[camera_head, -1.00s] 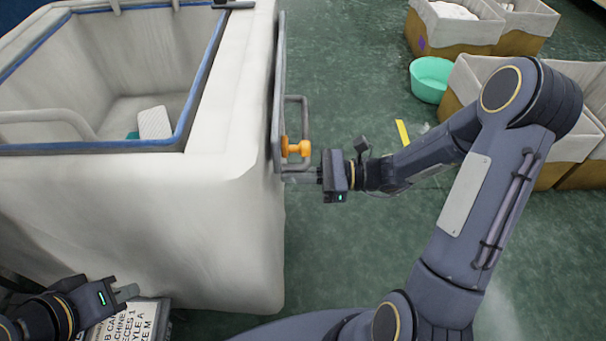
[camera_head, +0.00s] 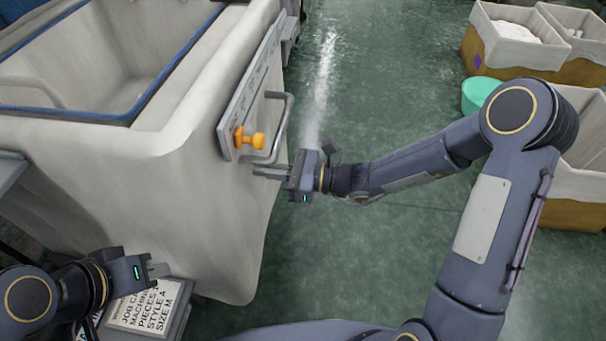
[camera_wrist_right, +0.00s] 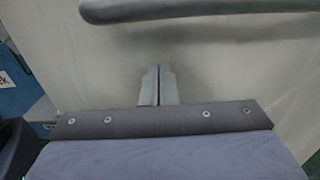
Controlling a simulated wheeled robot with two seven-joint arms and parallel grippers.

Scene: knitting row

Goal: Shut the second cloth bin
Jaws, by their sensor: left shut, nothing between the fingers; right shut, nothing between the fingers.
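A large white cloth bin (camera_head: 185,180) with a blue-edged open top fills the left of the head view. Its right side carries a grey plate with an orange knob (camera_head: 249,139) and a grey bar handle (camera_head: 279,125). I cannot tell whether this is the second bin. My right gripper (camera_head: 256,171) is shut and empty, its fingertips close to the bin's side just below the handle. In the right wrist view its fingers (camera_wrist_right: 159,85) point at the pale side, with the handle bar (camera_wrist_right: 200,10) above and apart from them. My left gripper (camera_head: 166,270) is shut and empty at the lower left.
A printed job card (camera_head: 145,308) lies below my left gripper, by the bin's lower front. Further cloth-lined bins (camera_head: 520,40) and a green tub (camera_head: 478,93) stand at the right. The green floor (camera_head: 370,100) between is clear.

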